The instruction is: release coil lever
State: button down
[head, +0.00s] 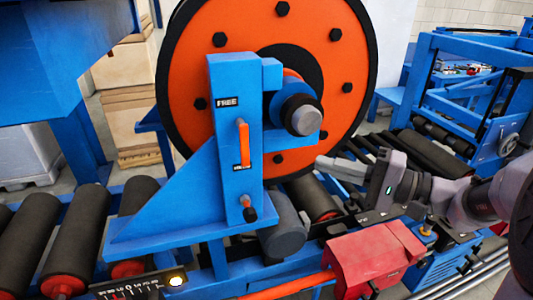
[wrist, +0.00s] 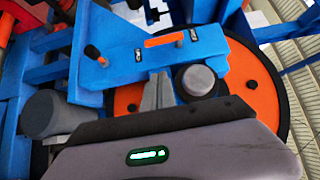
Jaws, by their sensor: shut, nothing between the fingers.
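The coil lever is an orange bar (head: 243,145) standing upright on the face of a blue bracket (head: 228,190), between a FREE label above and a second, unreadable label at its lower end. It also shows in the wrist view as an orange bar (wrist: 164,39). The bracket stands before a large orange coil disc (head: 190,60) with a black rim. My gripper (head: 320,162) is shut and empty, right of the bracket and apart from the lever. In the wrist view its fingertips (wrist: 158,76) show in front of the bracket.
A grey-capped shaft end (head: 305,118) sticks out from the bracket's right side. A small red-and-black knob (head: 250,213) sits low on the bracket. A red box (head: 375,260) lies below my gripper. Rollers (head: 80,235) run at left, and a blue frame (head: 470,90) stands at right.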

aim_at(243, 142)
jog(key=s+a+p+x, duration=0.1)
jog(key=s+x, duration=0.1)
jog(key=x, duration=1)
jog(key=shift+a, duration=0.35)
jog(key=shift+f, duration=0.15)
